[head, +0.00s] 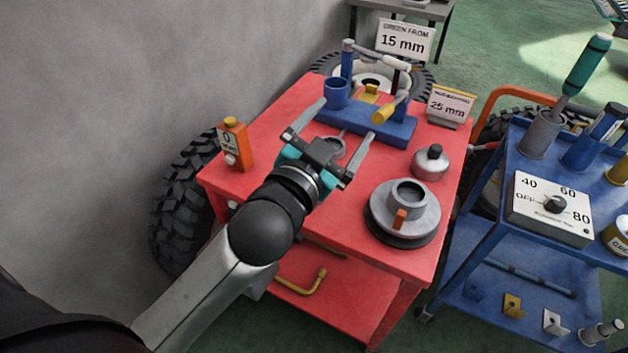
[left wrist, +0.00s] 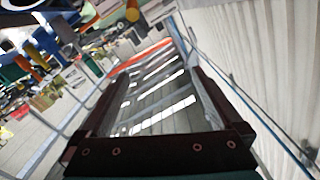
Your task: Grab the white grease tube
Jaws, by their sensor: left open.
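I cannot make out a white grease tube for certain. A pale cylinder (head: 392,62) with a dark end shows above the blue fixture (head: 396,132) at the back of the red cart; I cannot tell whether it is the tube. My left gripper (head: 347,119) is open over the red cart (head: 290,105), its fingers pointing toward the blue fixture, with nothing visible held between them. In the left wrist view its two fingers (left wrist: 158,75) stand apart. My right gripper is not in view.
A grey round part (head: 404,213) and a small grey canister (head: 431,162) stand on the right. A blue cart (head: 490,235) holds a dial box (head: 550,208). A wall (head: 120,90) borders the left.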

